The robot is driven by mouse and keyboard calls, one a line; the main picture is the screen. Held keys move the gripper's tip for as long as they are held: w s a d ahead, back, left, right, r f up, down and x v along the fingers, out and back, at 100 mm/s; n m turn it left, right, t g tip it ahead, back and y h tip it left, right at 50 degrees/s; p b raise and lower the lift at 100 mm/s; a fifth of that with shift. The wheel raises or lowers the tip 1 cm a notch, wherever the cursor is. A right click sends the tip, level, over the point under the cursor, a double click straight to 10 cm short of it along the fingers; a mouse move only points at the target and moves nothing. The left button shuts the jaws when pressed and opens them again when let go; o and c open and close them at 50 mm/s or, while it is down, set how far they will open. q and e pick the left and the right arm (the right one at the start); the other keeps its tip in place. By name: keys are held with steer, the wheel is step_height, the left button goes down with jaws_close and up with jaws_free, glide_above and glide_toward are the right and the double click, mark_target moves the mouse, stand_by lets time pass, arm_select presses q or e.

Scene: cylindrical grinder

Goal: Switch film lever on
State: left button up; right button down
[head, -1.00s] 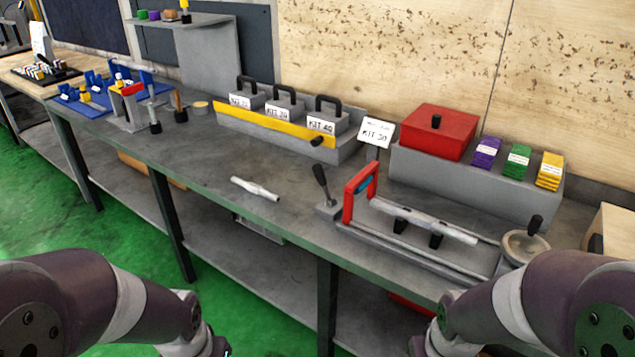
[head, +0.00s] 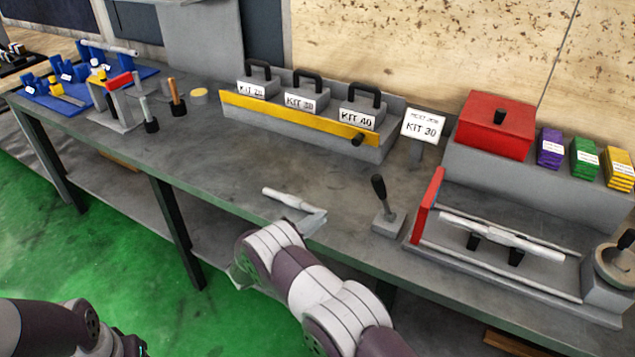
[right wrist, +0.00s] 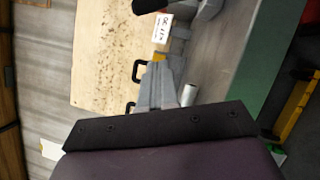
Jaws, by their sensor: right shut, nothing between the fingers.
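A lever (head: 380,200) with a black grip stands on a small grey base near the bench's front edge, left of the red-ended machine. I take it for the film lever; its grip tilts a little left. It also shows at the top of the right wrist view (right wrist: 150,5), cut by the frame edge. My right gripper (head: 316,222) is over the bench's front edge, left of the lever and apart from it, partly hidden by my wrist. It is shut and empty. Of my left arm only a part shows at the lower left; its gripper is out of view.
A white shaft (head: 288,199) lies beside my right gripper. The machine (head: 428,205) with its red end plate is right of the lever. A sign (head: 423,126) and a kit rack (head: 300,118) stand behind. Bare bench top lies between rack and lever.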

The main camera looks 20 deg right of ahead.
mark_target(382, 198)
steer(key=shift+s, duration=0.35)
steer(key=p+x, duration=0.2)
steer(key=x, duration=0.8)
steer(key=shift+r, duration=0.15)
steer(key=shift+s+d+r+p, duration=0.3)
steer(key=shift+d+p, duration=0.2)
steer(key=shift+s+d+r+p, duration=0.3)
steer(key=shift+d+p, duration=0.15)
steer(key=shift+d, duration=0.1)
steer(key=shift+s+d+r, duration=0.15)
steer(key=shift+s+d, duration=0.15)
steer(key=shift+d, duration=0.2)
steer(key=shift+r, duration=0.1)
